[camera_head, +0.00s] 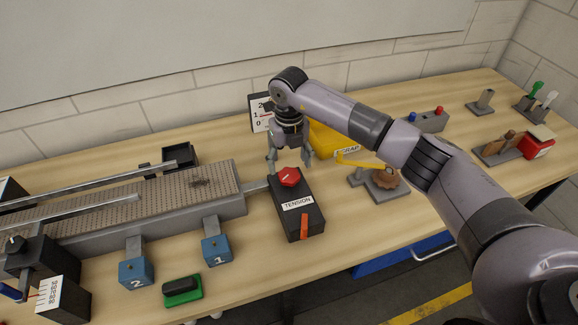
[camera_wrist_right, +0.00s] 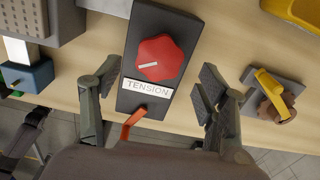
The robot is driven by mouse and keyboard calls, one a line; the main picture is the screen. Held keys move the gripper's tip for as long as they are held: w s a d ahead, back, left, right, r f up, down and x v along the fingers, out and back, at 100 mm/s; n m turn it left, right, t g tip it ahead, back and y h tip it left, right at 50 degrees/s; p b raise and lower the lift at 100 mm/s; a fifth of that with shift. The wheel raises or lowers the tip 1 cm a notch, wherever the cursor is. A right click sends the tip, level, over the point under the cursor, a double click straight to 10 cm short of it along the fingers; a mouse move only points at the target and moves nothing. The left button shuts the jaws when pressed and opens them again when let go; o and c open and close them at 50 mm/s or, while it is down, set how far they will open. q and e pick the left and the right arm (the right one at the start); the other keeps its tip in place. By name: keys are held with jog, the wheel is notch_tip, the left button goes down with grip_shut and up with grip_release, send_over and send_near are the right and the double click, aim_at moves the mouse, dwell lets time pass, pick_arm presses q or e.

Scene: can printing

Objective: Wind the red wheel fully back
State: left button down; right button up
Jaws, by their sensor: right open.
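The red wheel (camera_head: 290,176) is a faceted knob on top of a black box labelled TENSION (camera_head: 305,222). In the right wrist view the red wheel (camera_wrist_right: 160,58) shows a white pointer line aimed to the lower left. My right gripper (camera_head: 288,163) is open above the wheel. In the right wrist view its two fingers (camera_wrist_right: 152,100) are spread on either side of the box, apart from the wheel. An orange lever (camera_wrist_right: 132,122) sits at the box's near end.
A perforated conveyor (camera_head: 150,205) lies left of the box, with blue blocks (camera_head: 216,250) marked 1 and 2 in front. A yellow bin (camera_head: 335,140) stands behind right. A yellow-handled device (camera_head: 385,183) stands to the right. Table is clear in front of the box.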

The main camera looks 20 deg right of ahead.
aim_at(289, 174)
jog(key=shift+f+p, duration=0.4)
jog(key=shift+f, duration=1.7)
jog(key=shift+c, duration=0.3)
jog(key=c, duration=1.1)
